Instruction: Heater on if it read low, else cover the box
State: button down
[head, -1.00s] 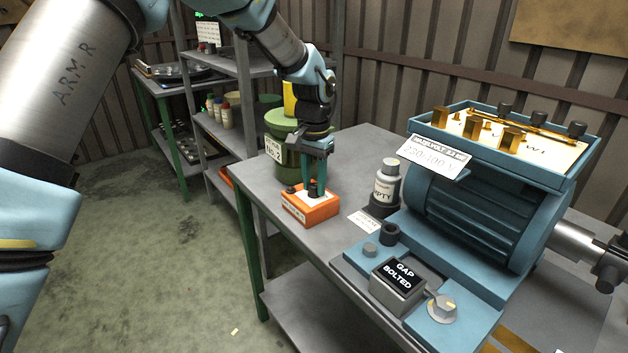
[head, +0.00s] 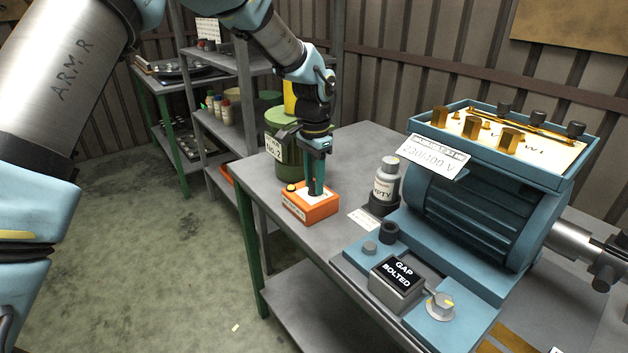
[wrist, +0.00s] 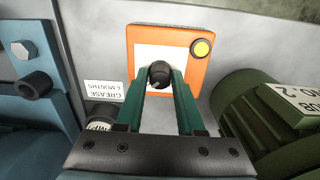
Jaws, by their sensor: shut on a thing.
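An orange box (head: 316,212) with a white top plate sits near the left edge of the bench. In the wrist view its dark knob (wrist: 159,74) stands between the teal fingers of my gripper (wrist: 160,82). My gripper (head: 315,191) points down and is shut on this knob. A round lamp (wrist: 201,48) at one corner of the orange box shows bright yellow; it also shows in the head view (head: 291,187). A blue motor (head: 460,215) carries an open terminal box (head: 553,178) with brass terminals, uncovered on top.
A white bottle (head: 385,186) in a dark holder stands between the orange box and the motor. A green machine (head: 288,155) is close behind my gripper. A black "GAP BOLTED" display (head: 398,275) and a grey dial (head: 442,306) are at the front.

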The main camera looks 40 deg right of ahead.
jog(key=c, duration=0.5)
grip_release()
notch_tip(320, 180, up, 11)
jog(key=shift+f+b, duration=0.1)
jog(key=shift+b, duration=1)
